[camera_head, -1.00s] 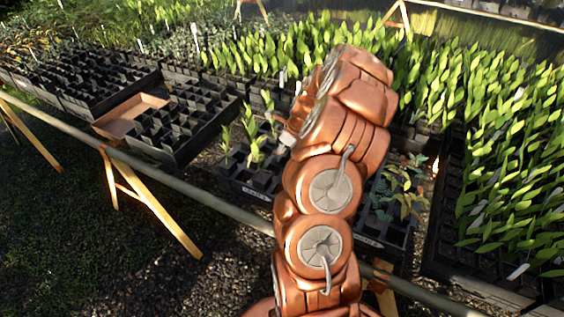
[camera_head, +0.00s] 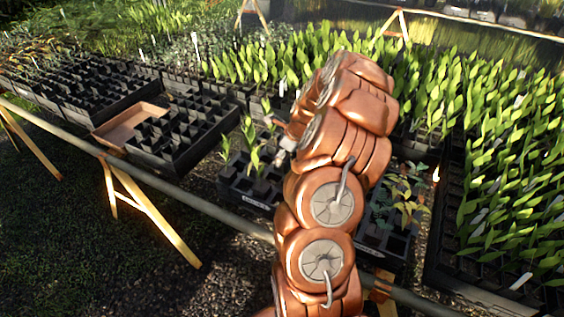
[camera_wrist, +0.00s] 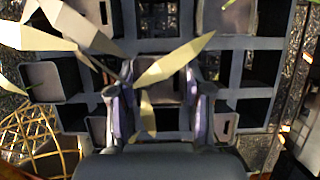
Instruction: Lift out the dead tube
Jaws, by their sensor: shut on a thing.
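In the wrist view, my gripper (camera_wrist: 158,115) has its two fingers closed around a grey tube (camera_wrist: 168,86) with pale yellowish leaves. The tube sits between the fingers, over the black tray grid (camera_wrist: 176,45). I cannot tell how far it stands out of its cell. In the head view, my arm covers most of the gripper and the held tube. The tray (camera_head: 247,195) shows there on both sides of my arm, with a white label on its front.
Leafy plants (camera_head: 252,152) stand in the tray left of my arm, and others (camera_head: 405,195) stand to the right. Dense green seedlings (camera_head: 510,170) fill the right. Black trays (camera_head: 185,150) and a brown tray (camera_head: 128,122) lie left. A rail (camera_head: 215,205) runs along the bench front.

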